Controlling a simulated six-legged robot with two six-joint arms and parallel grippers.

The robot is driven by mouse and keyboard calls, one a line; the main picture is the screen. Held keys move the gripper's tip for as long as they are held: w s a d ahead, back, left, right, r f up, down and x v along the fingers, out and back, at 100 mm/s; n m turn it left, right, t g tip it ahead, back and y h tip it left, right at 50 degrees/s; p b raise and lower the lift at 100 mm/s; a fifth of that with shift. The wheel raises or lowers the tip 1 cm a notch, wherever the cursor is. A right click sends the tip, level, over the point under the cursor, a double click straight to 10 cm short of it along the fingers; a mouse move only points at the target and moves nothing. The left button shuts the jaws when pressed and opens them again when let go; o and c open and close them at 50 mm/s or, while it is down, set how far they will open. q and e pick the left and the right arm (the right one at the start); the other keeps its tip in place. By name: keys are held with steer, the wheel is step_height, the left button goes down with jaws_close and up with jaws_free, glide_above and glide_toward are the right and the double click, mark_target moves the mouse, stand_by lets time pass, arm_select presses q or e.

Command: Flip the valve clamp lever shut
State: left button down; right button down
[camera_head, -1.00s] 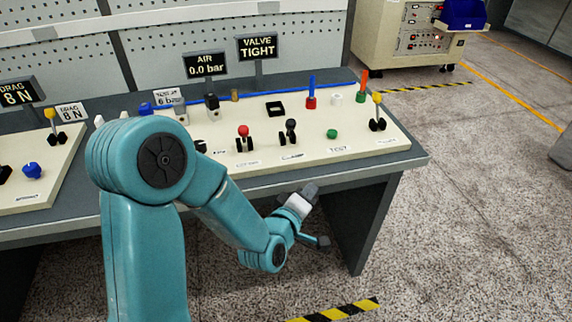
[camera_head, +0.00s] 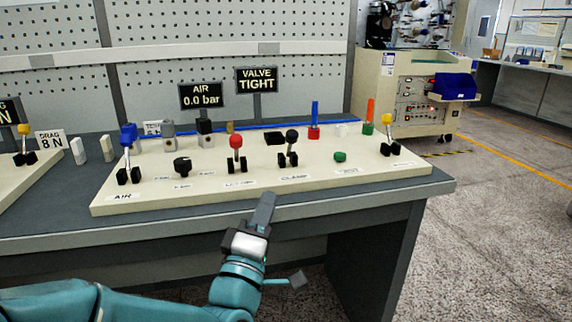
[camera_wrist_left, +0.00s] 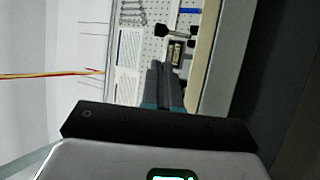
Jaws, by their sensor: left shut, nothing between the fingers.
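A cream panel (camera_head: 400,177) lies on the grey bench and carries several levers. The black-knobbed lever (camera_head: 291,137) stands upright on a black hinge behind a label that seems to read CLAMP. A red-knobbed lever (camera_head: 236,143) stands just left of it. The sign (camera_head: 256,79) behind reads VALVE TIGHT. My left gripper (camera_head: 264,208) is shut and empty at the panel's front edge, below and left of the black lever, apart from it. In the left wrist view its fingers (camera_wrist_left: 165,84) point toward a dark-knobbed lever (camera_wrist_left: 174,30) and a label.
A blue lever (camera_head: 127,136), a black knob (camera_head: 182,165), a green button (camera_head: 340,156) and a yellow lever (camera_head: 388,125) share the panel. Red and green posts stand at the back right. A second panel (camera_head: 35,179) lies left. Floor right of the bench is clear.

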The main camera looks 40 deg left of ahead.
mark_target(289, 137)
arm_select(q)
steer(key=p+x, duration=0.1)
steer(key=x, duration=1.3)
steer(key=shift+r, duration=0.1)
steer(key=shift+w+a+r+n+g+p, duration=0.15)
steer(key=shift+r+n+g+p, duration=0.25)
steer(key=shift+p, duration=0.55)
steer(key=w+a+r+n+g+h+p, duration=0.3)
steer(key=g+p, duration=0.6)
steer(key=p, duration=1.8)
steer(key=shift+w+a+n+h, duration=0.7)
steer(key=shift+w+a+n, duration=0.25)
steer(key=shift+a, duration=0.4)
